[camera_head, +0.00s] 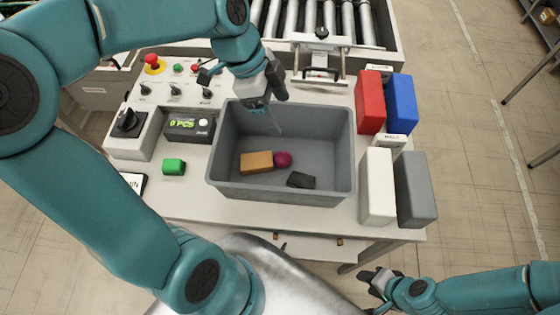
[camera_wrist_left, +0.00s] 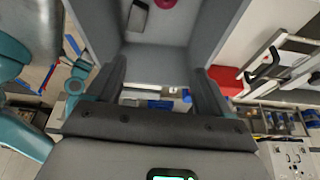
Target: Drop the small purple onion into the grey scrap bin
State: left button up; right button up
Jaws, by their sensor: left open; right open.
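The small purple onion (camera_head: 283,159) lies on the floor of a large grey crate (camera_head: 230,191), touching or close to the right end of a brown block (camera_head: 256,162). It also shows at the top edge of the left wrist view (camera_wrist_left: 167,3). My left gripper (camera_head: 262,108) is open and empty at the crate's back side, above and behind the onion. Its fingers spread apart in the left wrist view (camera_wrist_left: 160,72). A grey upright box (camera_head: 415,188) stands right of the crate; I cannot tell whether it is the scrap bin. My right gripper (camera_head: 370,281) is open, low in front of the table.
A black block (camera_head: 301,180) lies in the crate. Red (camera_head: 370,102), blue (camera_head: 401,103) and white (camera_head: 378,187) boxes stand right of it. A roller conveyor (camera_head: 320,20) is behind.

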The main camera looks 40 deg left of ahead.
pick_arm(q)
jog(key=v, duration=1.4)
jog(key=shift+s, duration=0.15)
